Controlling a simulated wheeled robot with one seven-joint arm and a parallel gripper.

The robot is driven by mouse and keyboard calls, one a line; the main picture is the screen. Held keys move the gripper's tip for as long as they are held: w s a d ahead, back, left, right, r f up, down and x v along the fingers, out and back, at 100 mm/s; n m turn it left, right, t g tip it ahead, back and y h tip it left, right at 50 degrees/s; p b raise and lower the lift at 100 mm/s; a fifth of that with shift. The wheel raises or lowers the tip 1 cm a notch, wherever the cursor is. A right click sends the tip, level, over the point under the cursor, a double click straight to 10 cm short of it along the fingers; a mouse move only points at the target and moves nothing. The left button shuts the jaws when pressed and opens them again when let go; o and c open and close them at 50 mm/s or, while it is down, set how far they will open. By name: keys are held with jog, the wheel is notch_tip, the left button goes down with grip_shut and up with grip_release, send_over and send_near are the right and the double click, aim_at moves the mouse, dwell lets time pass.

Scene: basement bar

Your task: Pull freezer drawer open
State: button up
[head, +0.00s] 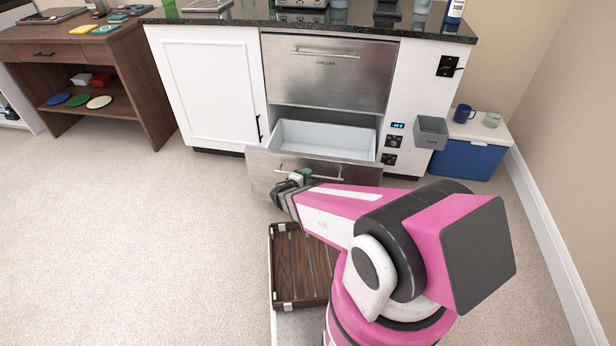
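The lower steel drawer (262,167) under the counter stands pulled out, and its empty pale inner bin (322,138) shows from above. Its front carries a bar handle (325,178). The upper drawer (325,75), with a small label that seems to read "CHILLER", is closed. My gripper (293,182) is at the left part of the lower drawer's front, close to the handle. My own wrist and arm hide the fingertips, so I cannot tell whether they are around the handle or open.
A white cabinet (210,85) is left of the drawers. A grey cup-like bin (430,132) juts from the right panel. A brown desk (140,60) is far left. Carpet (120,240) at left is clear.

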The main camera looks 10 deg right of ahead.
jog(key=v, duration=0.9)
jog(key=shift+s, duration=0.1)
dwell(0.3)
jog(key=s+d+r+m+g+y, duration=0.1)
jog(key=d+r+m+g+y, duration=0.1)
jog(key=d+r+m+g, duration=0.35)
jog(key=s+d+r+m+g+y, duration=0.2)
jog(key=d+r+m+g, duration=0.1)
jog(key=d+g, duration=0.4)
notch_tip(320, 180, up, 7)
jog(key=d+m+y, duration=0.2)
jog(key=y, duration=0.4)
jog(key=shift+f+t, duration=0.25)
jog(key=shift+t, duration=0.1)
